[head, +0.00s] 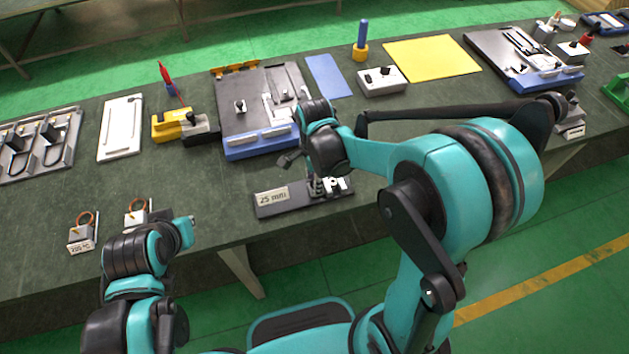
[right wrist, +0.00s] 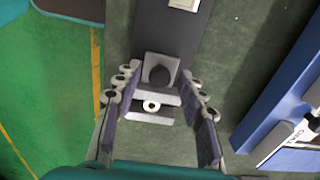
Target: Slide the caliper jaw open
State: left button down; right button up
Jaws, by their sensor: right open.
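The caliper is a dark flat bar (head: 292,204) with a "25 mm" label, lying near the front edge of the bench. In the right wrist view, the dark bar (right wrist: 168,30) runs away from me, with a grey jaw block and dark round knob (right wrist: 159,75) near its close end. My right gripper (right wrist: 160,112) is open, its fingers on either side of the jaw end; I cannot tell whether they touch it. In the head view, the right gripper (head: 326,186) is over the bar's right end and partly hides it. My left arm is at the lower left; its fingers are not clear.
A blue-edged tray (head: 260,146) stands just behind the caliper. Small blocks with copper rings (head: 81,236) stand at the front left. A yellow sheet (head: 430,57) lies at the back. Bare bench top lies left of the caliper.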

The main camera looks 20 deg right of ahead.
grip_shut()
jog(key=a, duration=0.5)
jog(key=shift+s, duration=0.1)
grip_release()
jog(key=shift+a, duration=0.1)
